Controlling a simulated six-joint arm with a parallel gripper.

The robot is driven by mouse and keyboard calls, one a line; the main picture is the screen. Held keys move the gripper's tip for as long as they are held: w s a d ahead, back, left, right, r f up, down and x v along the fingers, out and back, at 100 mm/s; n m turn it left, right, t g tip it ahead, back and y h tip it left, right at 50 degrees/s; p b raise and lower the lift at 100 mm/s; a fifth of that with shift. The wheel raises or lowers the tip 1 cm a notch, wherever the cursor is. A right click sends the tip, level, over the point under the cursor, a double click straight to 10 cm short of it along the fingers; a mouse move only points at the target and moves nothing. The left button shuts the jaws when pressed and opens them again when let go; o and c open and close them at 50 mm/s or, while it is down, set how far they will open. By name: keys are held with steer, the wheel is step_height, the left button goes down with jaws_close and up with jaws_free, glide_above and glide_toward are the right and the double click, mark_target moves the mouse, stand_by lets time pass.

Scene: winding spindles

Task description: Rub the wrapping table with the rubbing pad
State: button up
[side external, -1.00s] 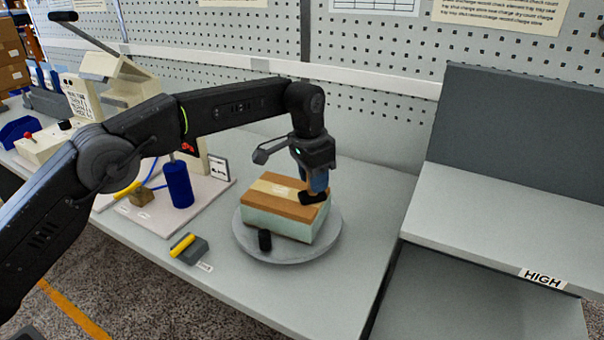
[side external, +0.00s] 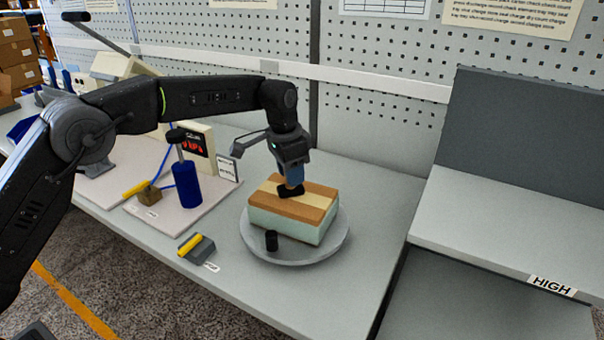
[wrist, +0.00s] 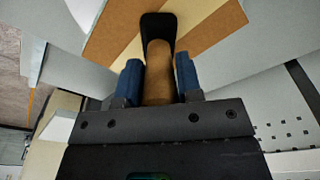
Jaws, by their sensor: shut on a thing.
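The wrapping table is a round grey disc (side external: 338,243) on the bench. A block-shaped package (side external: 280,226) with pale green sides and a brown top crossed by a tan strip sits on it. My gripper (side external: 293,176) is above the package, its blue fingers shut on the brown handle of the rubbing pad (side external: 290,191). The pad's black foot is over the middle of the package top, at the tan strip, and looks in contact with it. The wrist view shows the handle between the fingers and the black pad (wrist: 157,24) beyond, partly hidden by the handle.
A small black knob (side external: 271,240) stands at the disc's front edge. A grey tool with a yellow handle (side external: 198,248) lies left of the disc. A blue spool (side external: 187,185) stands on a board further left. A shelf marked HIGH (side external: 520,240) is at right.

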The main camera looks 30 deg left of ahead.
steer(key=a, duration=0.3)
steer(key=shift+s+a, duration=0.1)
steer(key=shift+a, duration=0.05)
step_height(320, 180, up, 8)
stand_by(0.5)
steer(key=shift+r, duration=0.1)
stand_by(0.4)
